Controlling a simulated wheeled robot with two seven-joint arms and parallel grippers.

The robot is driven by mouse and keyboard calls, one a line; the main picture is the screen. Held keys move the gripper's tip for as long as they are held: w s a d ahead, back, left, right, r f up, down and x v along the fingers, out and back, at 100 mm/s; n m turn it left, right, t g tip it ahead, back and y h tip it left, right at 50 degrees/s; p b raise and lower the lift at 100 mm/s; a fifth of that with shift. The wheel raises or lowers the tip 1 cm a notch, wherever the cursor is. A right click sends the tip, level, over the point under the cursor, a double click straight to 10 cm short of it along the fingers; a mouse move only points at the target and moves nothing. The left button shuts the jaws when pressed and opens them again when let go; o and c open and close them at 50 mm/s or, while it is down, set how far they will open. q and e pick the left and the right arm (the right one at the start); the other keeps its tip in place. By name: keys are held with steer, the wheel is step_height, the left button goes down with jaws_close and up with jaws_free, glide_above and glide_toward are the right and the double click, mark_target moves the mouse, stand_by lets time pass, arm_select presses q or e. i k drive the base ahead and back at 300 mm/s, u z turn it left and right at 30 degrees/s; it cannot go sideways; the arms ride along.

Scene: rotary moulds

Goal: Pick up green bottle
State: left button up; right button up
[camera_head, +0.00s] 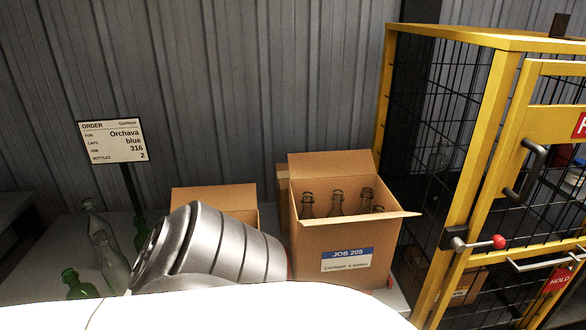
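One green bottle (76,287) stands at the front left of the grey table, its lower part cut off by my white body. A second green bottle (140,238) stands farther back, partly hidden behind a silver rounded part that looks like my own arm. Two clear bottles, one at the back (91,218) and one nearer (112,262), stand between and beside the green ones. Neither of my grippers shows in the head view, so I cannot see what they hold.
An order sign (112,141) on a post reads Orchava, blue, 316, bottles 2. An open carton (345,245) marked JOB 205 holds several dark bottles. Another open carton (215,196) sits behind the silver part. A yellow mesh cage (490,150) stands on the right.

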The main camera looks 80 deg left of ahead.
mark_target(78, 291)
steer(key=k, duration=2.3)
steer(key=u, duration=1.2)
